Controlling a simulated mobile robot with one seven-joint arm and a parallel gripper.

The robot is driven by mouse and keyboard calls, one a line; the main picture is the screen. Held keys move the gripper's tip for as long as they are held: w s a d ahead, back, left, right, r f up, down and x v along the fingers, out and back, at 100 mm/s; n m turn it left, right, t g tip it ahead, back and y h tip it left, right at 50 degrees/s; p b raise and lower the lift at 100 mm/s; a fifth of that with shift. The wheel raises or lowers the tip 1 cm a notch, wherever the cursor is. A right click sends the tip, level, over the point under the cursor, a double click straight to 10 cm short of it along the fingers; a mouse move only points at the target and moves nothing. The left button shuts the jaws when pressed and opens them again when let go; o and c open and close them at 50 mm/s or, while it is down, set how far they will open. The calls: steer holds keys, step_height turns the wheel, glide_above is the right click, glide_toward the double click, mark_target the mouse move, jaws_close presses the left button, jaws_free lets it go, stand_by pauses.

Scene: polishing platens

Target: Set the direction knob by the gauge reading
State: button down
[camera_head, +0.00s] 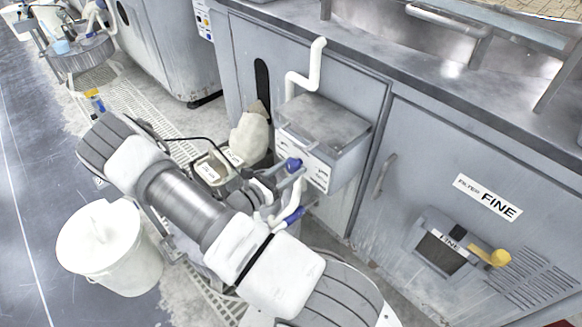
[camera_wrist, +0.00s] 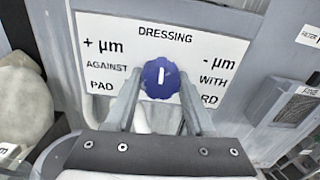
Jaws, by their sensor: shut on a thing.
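The direction knob (camera_wrist: 160,77) is blue and scalloped, with a white mark pointing nearly straight up. It sits on a white DRESSING plate (camera_wrist: 165,36), which reads "+ µm AGAINST PAD" at left and "- µm WITH" at right, with the lower right text partly hidden. My gripper (camera_wrist: 160,88) is shut on the knob, one finger on each side. In the head view the knob (camera_head: 293,165) shows on the front of a grey box (camera_head: 325,125), at my gripper's tips. I cannot make out a gauge reading in either view.
Labelled bins (camera_head: 211,168) and a pale lumpy sack-like object (camera_head: 249,135) are left of the knob. A white bucket (camera_head: 110,247) stands on the floor at left. A steel counter edge runs above.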

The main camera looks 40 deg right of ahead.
steer(key=n+p, duration=0.2)
steer(key=n, duration=0.1)
steer(key=shift+r+n, duration=0.1)
steer(key=shift+n, duration=0.3)
steer(key=shift+s+n+p, duration=0.1)
steer(key=shift+n+p, duration=1.15)
steer(key=shift+n, duration=0.95)
steer(key=shift+c, duration=1.3)
jaws_free()
steer(key=s+a+p, duration=0.1)
steer(key=a, duration=1.6)
steer(key=shift+s+a+p, duration=0.2)
steer(key=shift+p, duration=0.1)
